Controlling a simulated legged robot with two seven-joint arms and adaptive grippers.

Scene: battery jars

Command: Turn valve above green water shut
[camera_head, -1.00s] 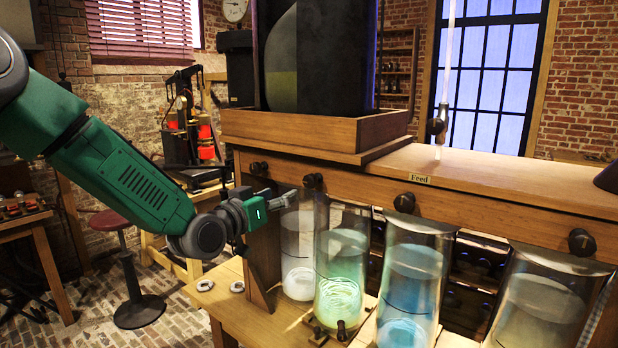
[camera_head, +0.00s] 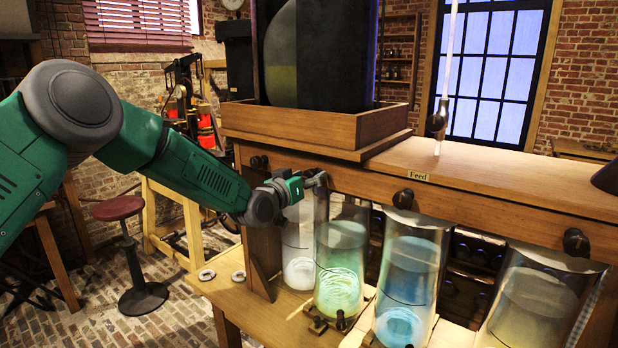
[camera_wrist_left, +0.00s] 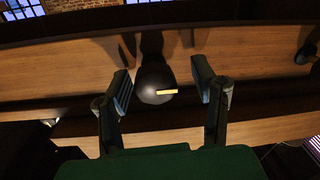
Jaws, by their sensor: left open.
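The jar of green water (camera_head: 340,275) stands second from the left under the wooden beam. In the left wrist view, a round black valve knob (camera_wrist_left: 155,82) with a yellow mark lies between my two fingers, with gaps on both sides. In the head view, my left gripper (camera_head: 318,181) is at the beam above the green jar and hides the knob there. My left gripper also shows in the wrist view (camera_wrist_left: 164,92); it is open, its fingers on either side of the knob. My right gripper is not in view.
A pale jar (camera_head: 298,255) stands left of the green one, a blue jar (camera_head: 412,275) and a cloudy jar (camera_head: 535,300) to its right. Similar black knobs (camera_head: 403,199) (camera_head: 576,242) stick out of the beam (camera_head: 480,210). A wooden tray (camera_head: 300,130) stands above the beam.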

